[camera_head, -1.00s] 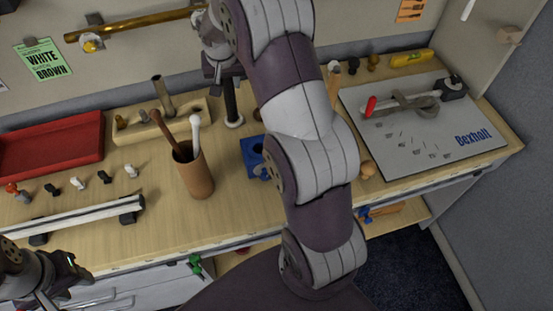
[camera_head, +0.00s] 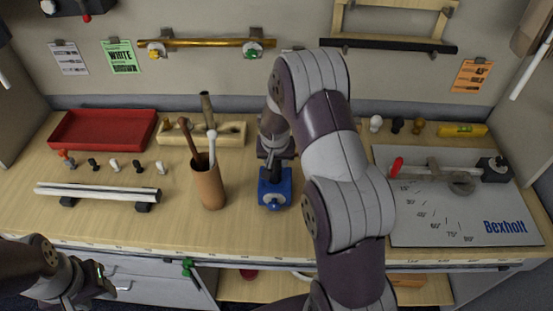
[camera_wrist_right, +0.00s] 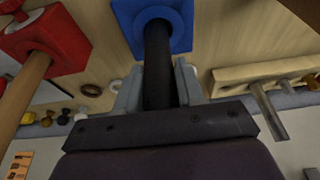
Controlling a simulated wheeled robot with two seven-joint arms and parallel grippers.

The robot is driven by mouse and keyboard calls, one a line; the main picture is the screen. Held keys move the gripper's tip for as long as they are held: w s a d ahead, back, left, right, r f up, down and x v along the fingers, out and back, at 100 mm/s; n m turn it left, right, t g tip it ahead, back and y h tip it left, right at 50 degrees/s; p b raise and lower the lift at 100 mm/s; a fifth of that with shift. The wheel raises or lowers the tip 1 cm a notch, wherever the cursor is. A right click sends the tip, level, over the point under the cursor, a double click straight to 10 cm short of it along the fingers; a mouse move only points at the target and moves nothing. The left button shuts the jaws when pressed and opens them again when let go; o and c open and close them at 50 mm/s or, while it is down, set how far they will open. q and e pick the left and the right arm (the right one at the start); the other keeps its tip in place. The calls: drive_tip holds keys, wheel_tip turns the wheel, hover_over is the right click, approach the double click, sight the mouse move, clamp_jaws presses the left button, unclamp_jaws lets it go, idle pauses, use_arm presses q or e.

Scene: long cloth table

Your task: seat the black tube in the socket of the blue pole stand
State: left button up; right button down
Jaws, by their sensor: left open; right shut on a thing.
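The blue pole stand (camera_head: 275,192) stands on the table in the head view, right of the brown cup. My right gripper (camera_head: 275,150) is above it, shut on the black tube (camera_head: 275,174), which is upright. In the right wrist view the black tube (camera_wrist_right: 158,65) runs between the grey fingers (camera_wrist_right: 158,88) to the round collar of the blue stand (camera_wrist_right: 180,40). The tube's end is at the socket and hidden there; I cannot tell how deep it sits. My left gripper (camera_head: 92,280) is open and empty at the lower left, in front of the table.
A brown cup (camera_head: 209,188) with sticks stands close left of the stand. A wooden rack (camera_head: 230,133) is behind it. A red tray (camera_head: 100,130) and a white rail (camera_head: 95,193) lie left. A grey board (camera_head: 430,215) lies right. A red block (camera_wrist_right: 60,35) shows in the wrist view.

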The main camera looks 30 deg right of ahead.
drive_tip(key=shift+w+a+f, duration=0.1)
drive_tip(key=shift+w, duration=0.15)
drive_tip(key=c, duration=1.1)
unclamp_jaws()
drive_tip(key=shift+f, duration=0.15)
drive_tip(key=o, duration=0.4)
drive_tip(key=shift+s, duration=0.1)
